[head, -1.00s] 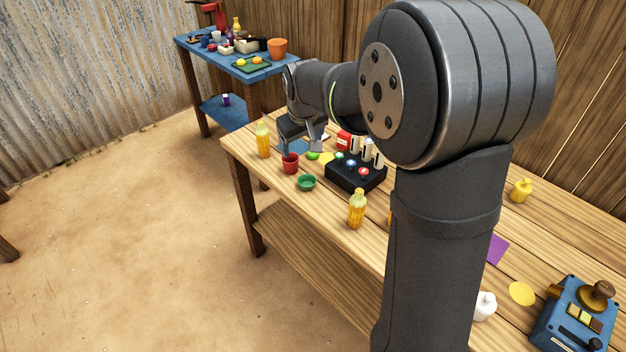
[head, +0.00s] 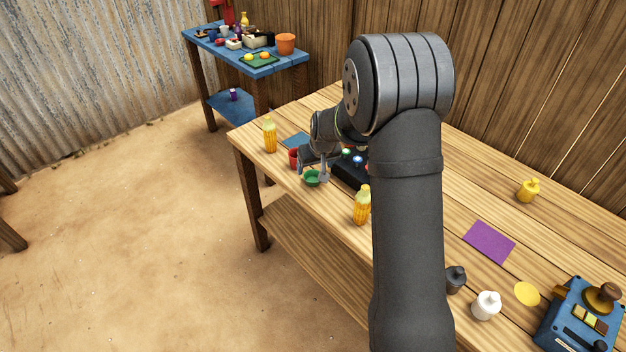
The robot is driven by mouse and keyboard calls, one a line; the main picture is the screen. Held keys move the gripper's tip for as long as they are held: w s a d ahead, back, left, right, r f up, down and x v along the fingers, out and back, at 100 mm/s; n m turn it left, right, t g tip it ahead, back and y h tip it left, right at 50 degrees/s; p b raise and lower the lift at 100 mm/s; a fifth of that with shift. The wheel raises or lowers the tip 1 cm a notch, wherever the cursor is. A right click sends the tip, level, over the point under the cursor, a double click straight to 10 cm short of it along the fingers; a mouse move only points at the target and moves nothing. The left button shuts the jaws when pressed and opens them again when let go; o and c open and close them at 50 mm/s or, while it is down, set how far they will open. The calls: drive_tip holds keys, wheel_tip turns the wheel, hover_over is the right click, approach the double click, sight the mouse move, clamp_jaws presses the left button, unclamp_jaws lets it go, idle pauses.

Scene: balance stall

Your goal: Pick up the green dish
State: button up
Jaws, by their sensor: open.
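The green dish (head: 312,180) is a small round bowl near the front edge of the wooden table, toward its left end. My gripper (head: 313,176) is open and right at the dish, with one finger seen at its right side and the other toward its left. The fingers overlap the dish's rim in the picture. I cannot tell whether they touch it. The dish rests on the table.
A red cup (head: 293,158) stands just behind the dish on the left. A black button box (head: 349,174) is close on the right. Yellow bottles stand at the left (head: 270,135) and front right (head: 361,205). A purple sheet (head: 489,241) lies farther right.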

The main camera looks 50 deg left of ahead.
sight(312, 179)
drive_tip(key=shift+x, duration=2.75)
drive_tip(key=shift+d, duration=0.1)
drive_tip(key=shift+c, duration=0.5)
drive_tip(key=c, duration=1)
